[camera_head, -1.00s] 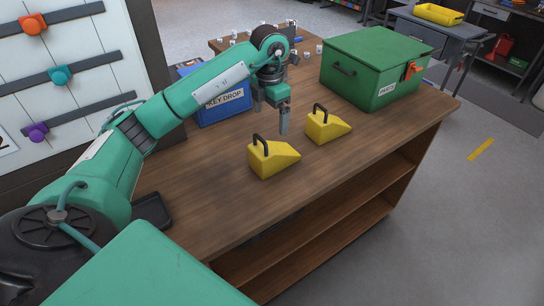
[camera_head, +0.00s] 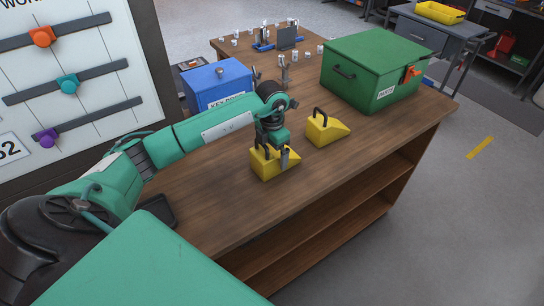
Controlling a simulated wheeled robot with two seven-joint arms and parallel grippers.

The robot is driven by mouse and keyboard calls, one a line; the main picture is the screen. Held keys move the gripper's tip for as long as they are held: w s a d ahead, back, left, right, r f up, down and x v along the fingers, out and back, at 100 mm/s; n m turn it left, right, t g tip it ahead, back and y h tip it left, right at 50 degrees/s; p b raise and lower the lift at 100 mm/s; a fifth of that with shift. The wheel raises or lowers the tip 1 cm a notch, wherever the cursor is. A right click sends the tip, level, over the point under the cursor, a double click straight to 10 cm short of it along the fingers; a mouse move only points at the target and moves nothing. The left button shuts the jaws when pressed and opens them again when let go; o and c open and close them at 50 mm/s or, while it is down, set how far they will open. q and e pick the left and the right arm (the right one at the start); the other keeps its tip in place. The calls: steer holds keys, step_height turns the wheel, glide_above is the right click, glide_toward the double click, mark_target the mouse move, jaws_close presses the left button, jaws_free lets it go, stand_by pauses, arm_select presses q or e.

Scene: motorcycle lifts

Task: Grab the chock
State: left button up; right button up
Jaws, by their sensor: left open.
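Two yellow wedge chocks with black handles stand on the wooden bench. The nearer chock (camera_head: 274,172) is partly hidden behind my left gripper (camera_head: 276,158). The other chock (camera_head: 326,130) stands to its right and farther back, fully in view. My left gripper points down at the nearer chock, with its fingers around or in front of the handle; I cannot tell which. It is open. My right gripper is not in view.
The bench (camera_head: 215,190) also bears a blue key drop box (camera_head: 219,87), a green parts box (camera_head: 375,65), a dark tray (camera_head: 160,210) and small parts at the far end. Bare wood lies in front of the chocks.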

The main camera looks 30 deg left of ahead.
arm_select(q)
steer(key=c, duration=1.3)
steer(key=shift+w, duration=0.1)
steer(key=shift+c, duration=0.9)
steer(key=shift+r, duration=0.1)
